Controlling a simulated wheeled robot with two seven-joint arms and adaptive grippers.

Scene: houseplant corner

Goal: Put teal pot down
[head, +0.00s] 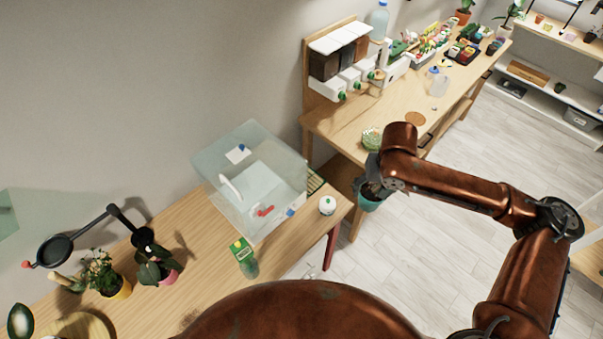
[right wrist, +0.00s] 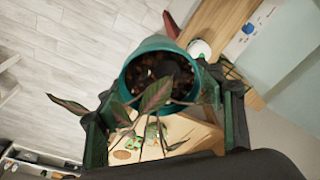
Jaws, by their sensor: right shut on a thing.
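The teal pot (head: 369,200) is in the grasp of my right gripper (head: 368,184) in the head view, near the front end of the far wooden table and beside the gap between the two tables. In the right wrist view the teal pot (right wrist: 146,50) shows dark soil with brown bits and a plant with long green and reddish leaves. The fingers of my right gripper (right wrist: 165,118) stand on both sides of the pot. The floor shows behind the pot. What lies directly under it is partly hidden. My left gripper is not in view.
The near wooden table (head: 205,225) holds a clear plastic box (head: 225,165), a white round jar (head: 327,205), a green-labelled bottle (head: 246,262) and potted plants at left. The far table (head: 350,128) holds dispensers (head: 340,65), a green glass dish (head: 371,138) and a cork disc (head: 414,118).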

